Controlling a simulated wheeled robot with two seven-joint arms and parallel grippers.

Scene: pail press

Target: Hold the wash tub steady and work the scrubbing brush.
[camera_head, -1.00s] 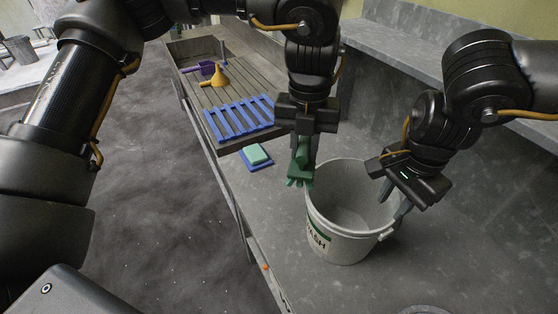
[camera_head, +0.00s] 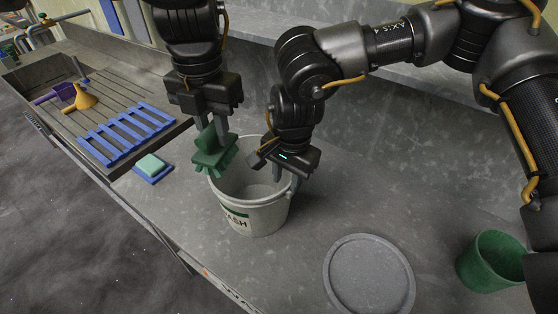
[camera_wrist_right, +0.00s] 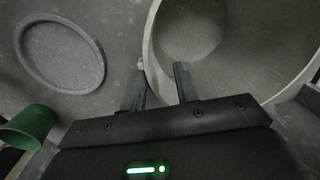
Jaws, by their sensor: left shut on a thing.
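The wash tub (camera_head: 255,216) is a light grey pail with a dark label band, standing upright on the grey counter; its rim also shows in the right wrist view (camera_wrist_right: 153,45). My left gripper (camera_head: 211,128) is shut on the green scrubbing brush (camera_head: 213,155), bristles down. The brush is at the tub's back left rim, overlapping it in view; I cannot tell whether they touch. My right gripper (camera_head: 287,180) is at the tub's right rim. In the right wrist view its fingers (camera_wrist_right: 160,84) are apart, one outside the wall and one inside, with gaps showing.
A grey round disc (camera_head: 368,275) and a green cup (camera_head: 491,262) are on the counter at right. A light green block on a blue pad (camera_head: 153,177) lies left of the tub. A blue rack (camera_head: 127,133), yellow funnel (camera_head: 82,97) and purple scoop (camera_head: 55,93) are further left.

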